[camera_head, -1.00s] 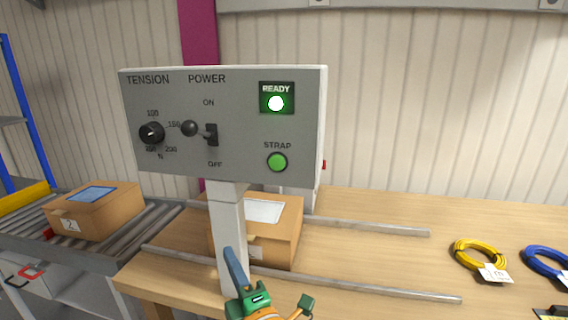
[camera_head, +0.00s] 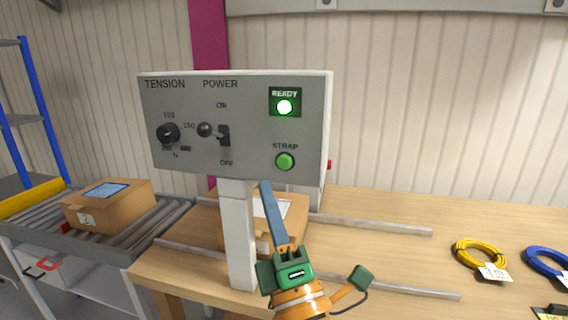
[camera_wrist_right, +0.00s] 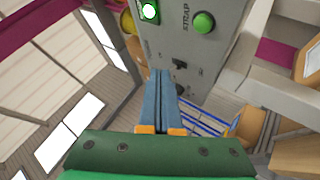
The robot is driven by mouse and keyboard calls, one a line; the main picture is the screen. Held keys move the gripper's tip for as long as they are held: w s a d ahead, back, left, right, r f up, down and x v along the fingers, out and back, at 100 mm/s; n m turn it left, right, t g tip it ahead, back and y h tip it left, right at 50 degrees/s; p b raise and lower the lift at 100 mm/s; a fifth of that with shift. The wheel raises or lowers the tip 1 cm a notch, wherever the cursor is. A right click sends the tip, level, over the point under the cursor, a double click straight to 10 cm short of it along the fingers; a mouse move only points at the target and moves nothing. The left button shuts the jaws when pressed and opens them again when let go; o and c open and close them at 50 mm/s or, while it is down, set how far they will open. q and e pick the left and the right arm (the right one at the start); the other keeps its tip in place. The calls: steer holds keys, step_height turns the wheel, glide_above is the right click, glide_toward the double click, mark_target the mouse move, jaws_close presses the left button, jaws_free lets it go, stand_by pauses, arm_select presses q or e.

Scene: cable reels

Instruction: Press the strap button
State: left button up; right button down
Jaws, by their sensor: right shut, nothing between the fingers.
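The green round strap button (camera_head: 285,161) is at the lower right of the grey control panel (camera_head: 240,150), under the word STRAP. It also shows in the right wrist view (camera_wrist_right: 203,22). The lit READY lamp (camera_head: 284,106) glows above it. My right gripper (camera_head: 265,186) is shut and empty, its blue fingers together and pointing up, below and slightly left of the button in the head view. In the right wrist view its fingertips (camera_wrist_right: 160,72) are apart from the button, which lies above and to the right. My left gripper is not in view.
The panel carries a tension knob (camera_head: 168,133) and a power lever (camera_head: 223,134). A box (camera_head: 290,232) stands behind the post (camera_head: 240,240), near metal rails (camera_head: 372,225). Yellow (camera_head: 480,253) and blue (camera_head: 546,261) cable coils lie right. Another box (camera_head: 107,205) sits on the roller conveyor (camera_head: 150,229).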

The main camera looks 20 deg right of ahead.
glide_toward(280, 156)
step_height(280, 156, up, 3)
steer(key=w+a, duration=0.2)
steer(key=w, duration=0.1)
steer(key=shift+w+d+r, duration=0.2)
steer(key=shift+w+d, duration=0.1)
steer(key=shift+d, duration=0.2)
stand_by(1.4)
steer(key=shift+w+d, duration=0.25)
steer(key=shift+w, duration=0.1)
steer(key=shift+w+d, duration=0.2)
steer(key=shift+w, duration=0.15)
stand_by(0.7)
steer(key=shift+s+a, duration=0.4)
steer(key=shift+s, duration=0.25)
